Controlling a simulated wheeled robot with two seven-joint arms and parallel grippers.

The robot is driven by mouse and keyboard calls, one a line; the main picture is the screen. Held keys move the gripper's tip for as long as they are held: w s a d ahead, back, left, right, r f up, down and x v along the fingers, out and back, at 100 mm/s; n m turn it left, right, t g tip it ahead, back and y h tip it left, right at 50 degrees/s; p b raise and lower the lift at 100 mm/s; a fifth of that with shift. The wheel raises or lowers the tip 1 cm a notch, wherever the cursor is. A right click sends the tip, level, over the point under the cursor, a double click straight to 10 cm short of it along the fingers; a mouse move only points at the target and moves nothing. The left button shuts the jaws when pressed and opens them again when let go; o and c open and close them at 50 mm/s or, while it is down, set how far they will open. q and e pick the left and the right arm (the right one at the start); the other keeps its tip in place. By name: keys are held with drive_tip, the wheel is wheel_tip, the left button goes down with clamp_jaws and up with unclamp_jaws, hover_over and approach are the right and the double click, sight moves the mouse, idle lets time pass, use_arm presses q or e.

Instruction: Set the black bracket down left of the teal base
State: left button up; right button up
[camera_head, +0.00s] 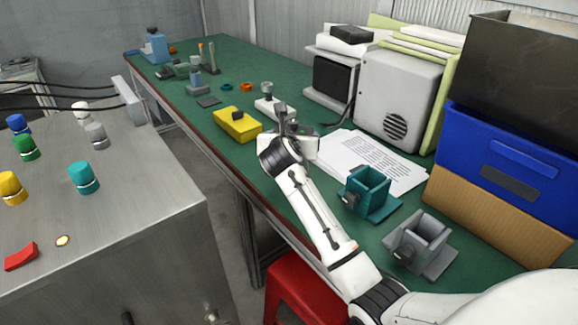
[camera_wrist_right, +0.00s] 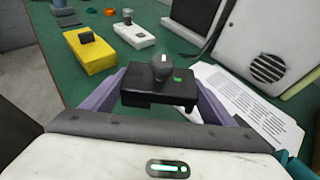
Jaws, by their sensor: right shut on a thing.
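My right gripper (camera_head: 287,122) is shut on the black bracket (camera_wrist_right: 150,97), a dark block with a grey knob and a green mark on top. In the right wrist view the block sits between the two purple fingers (camera_wrist_right: 157,92). In the head view the gripper and wrist hide most of it. The teal base (camera_head: 368,184), an open square holder on a flat plate, stands on the green bench, nearer and to the right of the gripper. Only a teal edge shows at the lower right of the wrist view. My left gripper is not in view.
A yellow box (camera_head: 238,126) and a white box with a knob (camera_head: 268,105) lie near the gripper. Printed sheets (camera_head: 365,155) lie behind the teal base. A grey holder (camera_head: 421,242) stands nearer. Bare green bench (camera_head: 325,185) shows left of the teal base.

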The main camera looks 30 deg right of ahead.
wheel_tip(320, 180, down, 3)
drive_tip(key=shift+s+f+b, duration=0.1)
drive_tip(key=shift+b, duration=0.2)
wheel_tip(320, 180, down, 5)
drive_tip(key=shift+r+b, duration=0.15)
drive_tip(key=shift+b, duration=0.6)
drive_tip(key=shift+f, duration=0.2)
drive_tip(key=o, duration=1.1)
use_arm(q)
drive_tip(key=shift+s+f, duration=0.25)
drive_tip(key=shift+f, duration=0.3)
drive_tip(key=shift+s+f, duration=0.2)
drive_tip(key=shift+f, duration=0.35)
use_arm(e)
drive_tip(key=shift+o, duration=0.9)
